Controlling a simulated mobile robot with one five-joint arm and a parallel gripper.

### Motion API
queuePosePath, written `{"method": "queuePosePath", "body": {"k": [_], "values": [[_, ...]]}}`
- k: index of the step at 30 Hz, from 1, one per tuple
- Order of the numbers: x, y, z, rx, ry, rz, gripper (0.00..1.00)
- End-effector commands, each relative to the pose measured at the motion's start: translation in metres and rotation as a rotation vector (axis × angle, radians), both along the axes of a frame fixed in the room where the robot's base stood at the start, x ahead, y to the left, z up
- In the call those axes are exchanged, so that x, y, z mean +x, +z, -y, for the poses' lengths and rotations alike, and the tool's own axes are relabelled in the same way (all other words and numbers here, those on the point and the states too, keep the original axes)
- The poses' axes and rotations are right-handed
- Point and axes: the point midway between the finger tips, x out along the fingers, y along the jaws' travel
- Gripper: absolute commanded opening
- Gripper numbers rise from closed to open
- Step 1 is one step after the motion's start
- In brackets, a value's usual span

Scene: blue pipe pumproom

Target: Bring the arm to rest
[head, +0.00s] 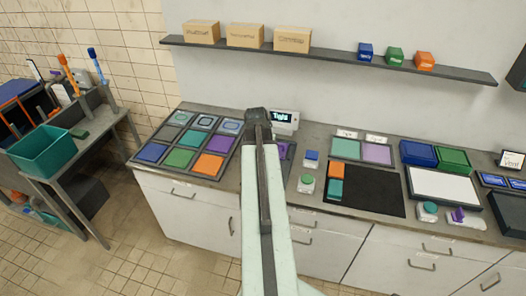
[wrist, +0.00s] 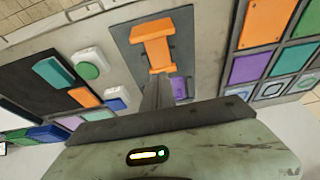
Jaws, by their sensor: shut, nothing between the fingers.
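My arm reaches up the middle of the head view over the counter (head: 322,135). My gripper (head: 258,114) is at its far end, in front of the back of the counter. In the wrist view my gripper (wrist: 160,84) is shut with nothing between the fingers. An orange I-shaped piece (wrist: 153,45) lies on a dark grey plate (wrist: 183,42) just beyond the fingertips in that view. My arm hides this piece in the head view. A purple piece (wrist: 180,88) shows right of the fingers, partly hidden.
A tray of coloured squares (head: 143,160) lies left of my arm. Right of it are a black mat (head: 370,192), a white board (head: 445,187) and small buttons (head: 306,184). A shelf (head: 345,62) with boxes hangs above. The tiled floor (head: 130,270) at left is clear.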

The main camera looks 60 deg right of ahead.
Motion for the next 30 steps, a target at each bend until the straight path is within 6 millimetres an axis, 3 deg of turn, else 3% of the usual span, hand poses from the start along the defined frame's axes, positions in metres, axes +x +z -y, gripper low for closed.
{"method": "queuePosePath", "body": {"k": [15, 17, 19, 23, 27, 30], "values": [[0.0, 0.002, -0.001, 0.0, 0.002, -0.001, 0.0], [0.005, 0.001, -0.005, 0.0, 0.01, -0.001, 0.0], [0.024, -0.003, -0.018, 0.0, 0.047, 0.0, 0.0], [0.092, -0.014, -0.08, 0.0, 0.19, 0.0, 0.0], [0.164, -0.028, -0.181, 0.012, 0.383, -0.001, 0.0], [0.198, -0.039, -0.262, 0.032, 0.531, -0.018, 0.0]]}}
